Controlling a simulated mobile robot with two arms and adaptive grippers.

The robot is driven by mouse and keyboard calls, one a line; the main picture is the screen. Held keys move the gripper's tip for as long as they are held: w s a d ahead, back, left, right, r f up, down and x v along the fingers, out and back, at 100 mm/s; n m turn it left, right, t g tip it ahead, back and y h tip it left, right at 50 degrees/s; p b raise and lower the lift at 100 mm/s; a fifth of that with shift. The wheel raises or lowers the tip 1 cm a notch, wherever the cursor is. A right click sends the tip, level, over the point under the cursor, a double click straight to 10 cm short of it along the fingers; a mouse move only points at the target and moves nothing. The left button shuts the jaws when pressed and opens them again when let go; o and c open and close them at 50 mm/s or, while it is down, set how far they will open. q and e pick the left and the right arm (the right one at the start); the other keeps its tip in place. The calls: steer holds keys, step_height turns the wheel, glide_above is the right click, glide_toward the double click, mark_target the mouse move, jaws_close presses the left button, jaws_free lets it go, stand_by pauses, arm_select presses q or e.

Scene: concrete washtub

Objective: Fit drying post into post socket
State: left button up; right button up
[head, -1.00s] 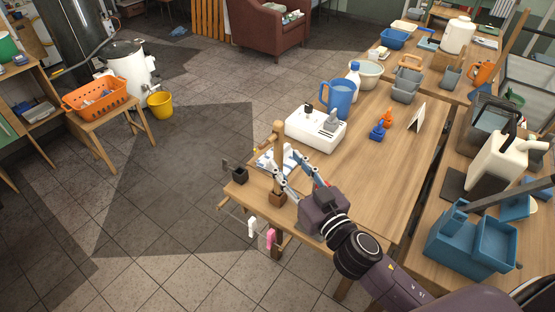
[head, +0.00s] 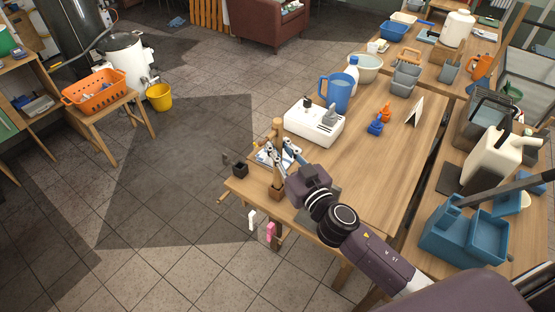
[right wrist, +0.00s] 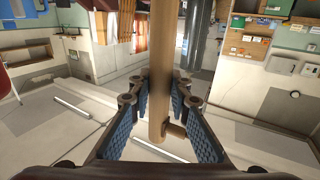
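The drying post (head: 277,128) is a light wooden post near the table's front left corner. It stands upright, its foot at a brown block (head: 276,192). A small black square holder at the table's left edge looks like the post socket (head: 240,169); its opening looks empty. My right gripper (head: 284,155) is at the post's upper part. In the right wrist view the post (right wrist: 160,60) runs between the blue-padded fingers (right wrist: 161,95), with a short side peg low down. The fingers look apart around it; contact is not clear. My left gripper is out of view.
A white box-shaped device (head: 314,122) stands close behind the post, with a blue jug (head: 337,92) beyond. Pink (head: 271,231) and white (head: 252,219) items hang at the table's front edge. Blue and orange bottles (head: 375,124) stand farther right. The table's middle is clear.

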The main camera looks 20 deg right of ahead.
jaws_close()
steer(key=shift+r, duration=0.1)
